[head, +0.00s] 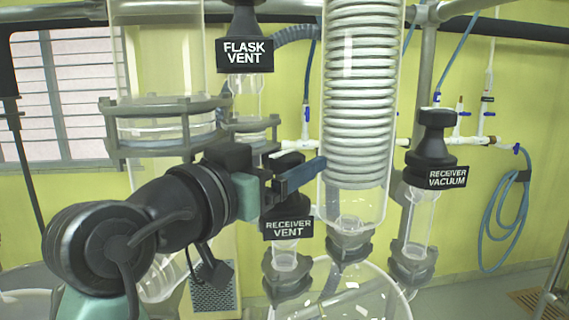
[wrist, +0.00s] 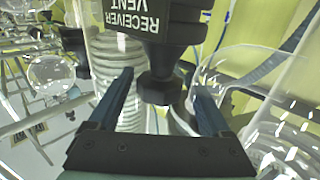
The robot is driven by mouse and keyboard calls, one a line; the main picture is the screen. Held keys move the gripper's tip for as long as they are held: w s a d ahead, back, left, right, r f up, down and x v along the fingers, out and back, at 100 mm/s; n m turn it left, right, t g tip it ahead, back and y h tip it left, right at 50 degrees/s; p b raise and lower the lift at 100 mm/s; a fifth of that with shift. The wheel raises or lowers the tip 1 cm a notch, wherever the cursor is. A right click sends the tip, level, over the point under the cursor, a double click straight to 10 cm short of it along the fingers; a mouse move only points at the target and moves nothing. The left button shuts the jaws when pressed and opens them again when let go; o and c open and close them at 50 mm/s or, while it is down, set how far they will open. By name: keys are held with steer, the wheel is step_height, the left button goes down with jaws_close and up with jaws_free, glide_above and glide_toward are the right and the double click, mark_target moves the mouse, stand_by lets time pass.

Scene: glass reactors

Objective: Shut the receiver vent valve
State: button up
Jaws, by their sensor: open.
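The receiver vent valve (head: 291,207) is a black valve with a white-lettered RECEIVER VENT plate, on a glass neck above the receiver flask. My gripper (head: 303,170) is at the top of this valve and partly hides it in the head view. In the wrist view the valve (wrist: 180,27) appears upside down, its black knob reaching between the blue fingers of my gripper (wrist: 160,84). The fingers are spread on both sides of the knob, with a visible gap on each side. How deep the knob sits between them is hard to tell.
The coiled glass condenser (head: 361,100) stands close to the right of my gripper. The receiver vacuum valve (head: 435,150) is farther right. The flask vent valve (head: 245,50) is above and left. The round glass receiver (head: 345,292) lies below.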

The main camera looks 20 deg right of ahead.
steer(key=n+t+y+p, duration=0.1)
steer(key=n+t+y, duration=0.3)
steer(key=t+y, duration=0.1)
steer(key=shift+s+r+n, duration=0.1)
steer(key=shift+r+n, duration=0.05)
steer(key=shift+n, duration=0.15)
steer(key=shift+n+t+y+p, duration=0.35)
steer(key=shift+n+t+y, duration=0.2)
steer(key=shift+y, duration=0.25)
steer(key=c, duration=1.1)
steer(key=shift+a+m+g+h, duration=0.1)
steer(key=shift+m+g+h, duration=0.5)
steer(key=shift+h, duration=0.4)
steer(key=m+g+h, duration=0.3)
steer(key=shift+m+g+h+b, duration=0.4)
steer(key=shift+m+g+h, duration=1.35)
steer(key=shift+g, duration=0.7)
steer(key=o, duration=1.1)
